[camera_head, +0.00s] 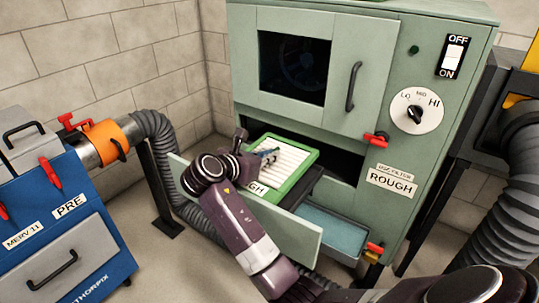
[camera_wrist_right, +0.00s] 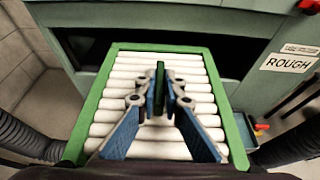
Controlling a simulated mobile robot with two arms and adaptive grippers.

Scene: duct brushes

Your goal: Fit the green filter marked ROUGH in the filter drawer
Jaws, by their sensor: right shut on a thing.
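The green-framed filter (camera_head: 303,172) with white pleats is at the open filter drawer (camera_head: 290,232) of the green cabinet. Its front edge shows the letters "GH"; the rest of the word is hidden by my arm. It also fills the middle of the right wrist view (camera_wrist_right: 212,75). My right gripper (camera_head: 268,154) is shut on an upright green tab at the filter's middle, its blue fingers on both sides of the tab (camera_wrist_right: 160,75). The filter lies over a dark part of the drawer; I cannot tell whether it touches it. My left gripper is not in view.
The cabinet has a "ROUGH" label (camera_head: 392,180), a dark slot behind the drawer and red latches (camera_head: 376,139). A blue-green tray (camera_head: 335,232) lies below right of the drawer. A blue "PRE" unit (camera_head: 60,230) and grey hose (camera_head: 165,150) stand left.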

